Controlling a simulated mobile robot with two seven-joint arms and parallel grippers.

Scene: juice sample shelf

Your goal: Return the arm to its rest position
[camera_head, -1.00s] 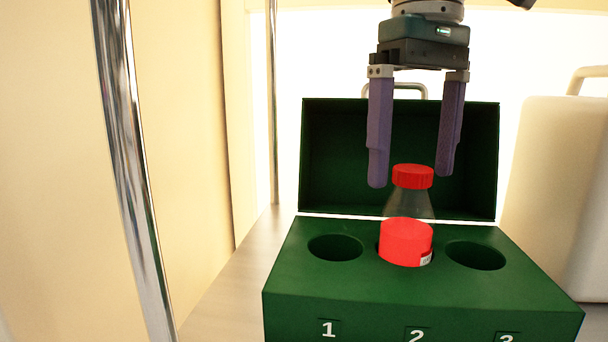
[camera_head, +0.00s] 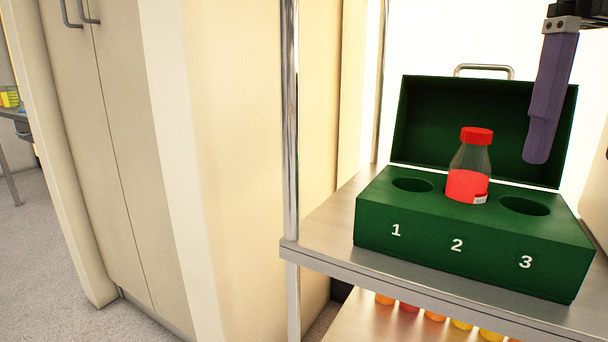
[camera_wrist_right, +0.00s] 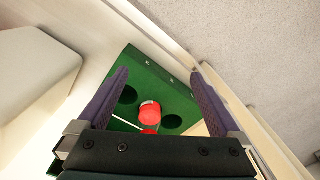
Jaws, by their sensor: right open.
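A bottle with a red cap and red liquid (camera_head: 468,185) stands upright in the middle hole, marked 2, of the open green case (camera_head: 375,217). Holes 1 and 3 are empty. One purple finger of my right gripper (camera_head: 550,100) shows at the upper right edge, to the right of the bottle; the rest is cut off. In the right wrist view my right gripper (camera_wrist_right: 160,73) is open and empty, its fingers wide apart. The bottle (camera_wrist_right: 150,113) shows between them, apart from them, in the case (camera_wrist_right: 148,76). My left gripper is not in view.
The case stands on a metal shelf (camera_head: 312,240) with chrome posts (camera_head: 290,120). A lower shelf holds several bottles with orange and yellow tops (camera_head: 435,315). A tall cream cabinet (camera_head: 110,150) is at left, with open floor (camera_head: 45,260) beyond it.

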